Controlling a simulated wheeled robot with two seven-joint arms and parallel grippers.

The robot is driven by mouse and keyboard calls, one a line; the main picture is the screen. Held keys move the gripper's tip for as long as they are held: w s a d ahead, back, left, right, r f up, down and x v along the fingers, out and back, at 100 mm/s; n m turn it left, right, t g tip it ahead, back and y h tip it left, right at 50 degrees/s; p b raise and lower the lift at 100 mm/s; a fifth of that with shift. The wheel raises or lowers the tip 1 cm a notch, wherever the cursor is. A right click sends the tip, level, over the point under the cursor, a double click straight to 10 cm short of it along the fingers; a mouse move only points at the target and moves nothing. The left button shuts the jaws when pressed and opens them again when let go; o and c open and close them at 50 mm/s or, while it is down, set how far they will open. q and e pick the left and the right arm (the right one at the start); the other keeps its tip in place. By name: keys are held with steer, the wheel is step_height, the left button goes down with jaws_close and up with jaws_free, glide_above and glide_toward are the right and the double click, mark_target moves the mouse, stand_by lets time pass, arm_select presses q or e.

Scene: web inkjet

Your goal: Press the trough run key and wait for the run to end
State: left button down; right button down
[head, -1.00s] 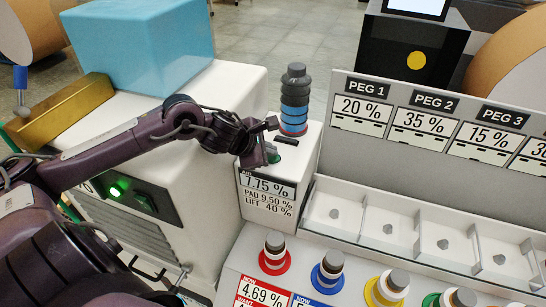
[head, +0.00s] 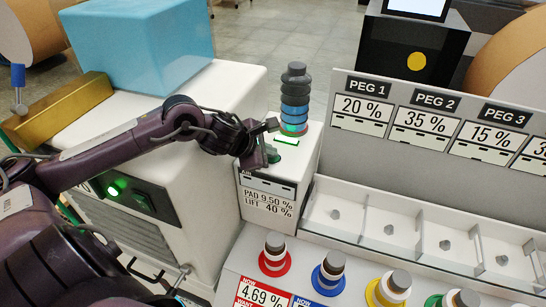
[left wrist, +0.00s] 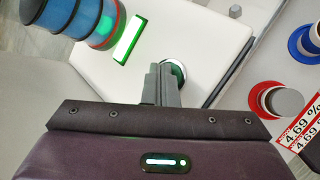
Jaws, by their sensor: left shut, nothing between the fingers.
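The trough run key (head: 273,158) is a small dark green button on top of the white box in the head view, mostly covered by my left gripper. In the left wrist view a pale-ringed round key (left wrist: 179,70) shows just beyond the fingertips. My left gripper (head: 270,150) is shut and empty, its tips at the key; the exact contact is hidden. A lit green strip (head: 287,141) glows beside the key. My right gripper is out of view.
A stack of blue and dark rings (head: 294,95) with a green-glowing base stands behind the key. The peg panel (head: 430,125), white trough compartments (head: 333,235) and coloured knobs (head: 275,257) lie to the right. A white cabinet (head: 225,85) is under my left arm.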

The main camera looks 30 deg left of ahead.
mark_target(270, 160)
arm_select(q)
steer(key=shift+r+p, duration=0.35)
steer(key=shift+r, duration=0.45)
steer(key=shift+r+p, duration=1.5)
steer(key=shift+r, duration=1.05)
